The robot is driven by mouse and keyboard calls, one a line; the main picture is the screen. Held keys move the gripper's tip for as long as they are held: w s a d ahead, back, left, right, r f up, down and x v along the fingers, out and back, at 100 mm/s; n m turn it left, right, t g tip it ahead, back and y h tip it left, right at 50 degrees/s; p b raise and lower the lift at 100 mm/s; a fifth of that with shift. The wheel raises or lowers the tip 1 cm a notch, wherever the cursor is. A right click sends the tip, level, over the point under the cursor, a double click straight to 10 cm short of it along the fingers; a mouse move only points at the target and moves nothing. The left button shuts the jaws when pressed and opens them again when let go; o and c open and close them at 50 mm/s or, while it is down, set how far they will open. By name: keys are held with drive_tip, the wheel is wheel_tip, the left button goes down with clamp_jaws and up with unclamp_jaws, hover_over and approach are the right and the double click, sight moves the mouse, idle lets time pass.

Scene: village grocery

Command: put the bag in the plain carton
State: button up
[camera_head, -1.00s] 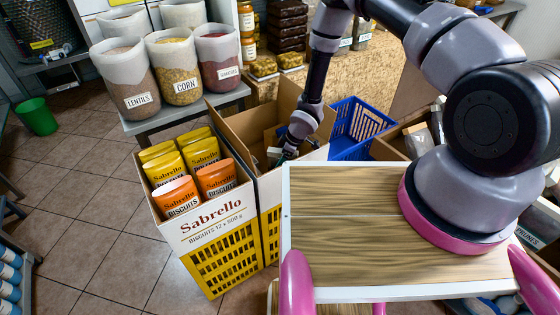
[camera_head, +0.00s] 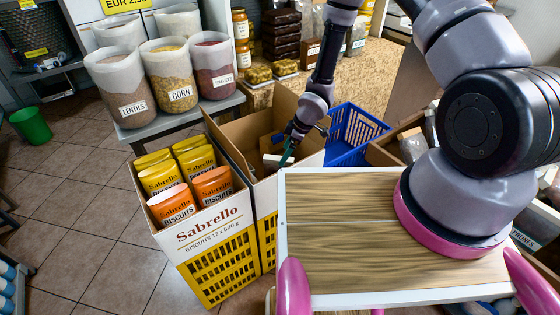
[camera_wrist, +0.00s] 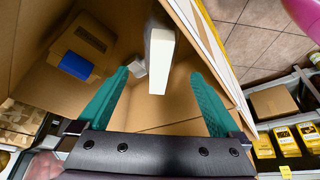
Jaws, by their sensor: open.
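The plain carton (camera_head: 243,131) is an open brown box right of the printed Sabrello carton (camera_head: 212,226). My gripper (camera_head: 285,160) is low over or inside its opening. In the wrist view my gripper (camera_wrist: 160,80) has its two teal fingers spread wide, with nothing held between them. A white block-like item (camera_wrist: 159,60) stands inside the carton beyond the fingers, beside a small pale piece (camera_wrist: 137,67). A brown box-like item (camera_wrist: 86,40) with a blue part (camera_wrist: 76,65) lies to the left. Which thing is the task's bag is unclear; yellow bags (camera_head: 160,178) and orange bags (camera_head: 173,205) stand in the Sabrello carton.
A blue crate (camera_head: 352,135) stands right of the plain carton. Grain bins (camera_head: 121,85) stand on a table behind. A wood-grain top (camera_head: 345,235) is close in front. Floor is clear at the left, near a green bin (camera_head: 31,125).

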drive_tip(key=shift+v, duration=1.25)
drive_tip(key=w+d+r+m+t+h, duration=0.1)
drive_tip(key=w+d+r+m, duration=0.15)
drive_tip(key=r, duration=0.45)
drive_tip(key=w+d+r+m+t+h, duration=0.1)
drive_tip(key=w+d+r, duration=0.3)
drive_tip(key=r, duration=0.3)
drive_tip(key=d+r+m+t+h, duration=0.1)
drive_tip(key=d+r+m, duration=0.25)
drive_tip(key=r, duration=0.55)
drive_tip(key=d+r+m+t+h, duration=0.15)
drive_tip(key=d+r, duration=0.35)
drive_tip(key=r, duration=0.5)
drive_tip(key=s+d+r+m, duration=0.3)
drive_tip(key=s+r+m, duration=0.1)
drive_tip(key=s+r, duration=0.45)
drive_tip(key=s+d+r+m, duration=0.45)
drive_tip(key=s+r, duration=0.25)
drive_tip(key=r, duration=0.3)
drive_tip(key=s+a+r+m+t+y, duration=0.1)
drive_tip(key=s+r+m+t+y, duration=0.1)
drive_tip(key=s, duration=0.7)
drive_tip(key=shift+a+r+m, duration=0.25)
drive_tip(key=shift+r+m, duration=0.25)
drive_tip(key=shift+r, duration=0.25)
